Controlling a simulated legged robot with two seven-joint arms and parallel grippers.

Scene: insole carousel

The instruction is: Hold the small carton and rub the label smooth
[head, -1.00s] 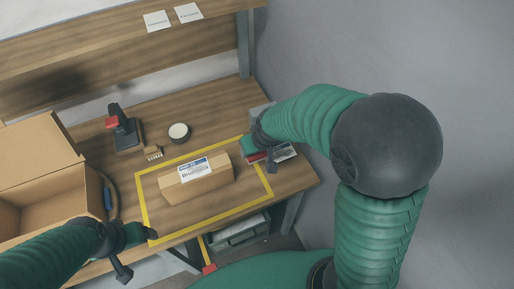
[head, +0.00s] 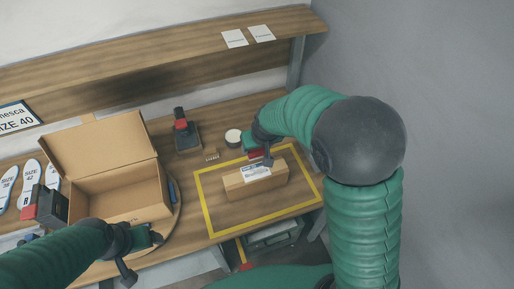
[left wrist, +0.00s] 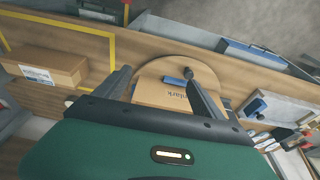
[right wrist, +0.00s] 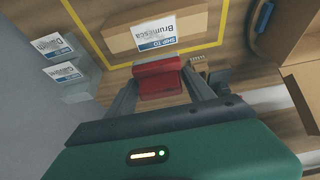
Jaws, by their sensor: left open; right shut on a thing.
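The small carton (head: 250,187) lies flat inside the yellow tape frame, its white shipping label (head: 257,173) on top. In the right wrist view the label (right wrist: 157,31) reads "Brumesca" and looks flat. My right gripper (head: 262,153) is shut on a red block-like tool (right wrist: 160,80), held at the carton's far side close to the label. I cannot tell whether the tool touches it. My left gripper (head: 152,238) is open and empty, in front of the large open box and away from the small carton, which also shows in the left wrist view (left wrist: 58,64).
The large open box (head: 125,200) stands on a round turntable (left wrist: 205,66) left of the tape. A red-and-black tape dispenser (head: 185,135), brush (head: 211,154) and white roll (head: 233,137) stand behind. Other labels (right wrist: 52,46) lie on a grey block. Tape-frame area around the carton is clear.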

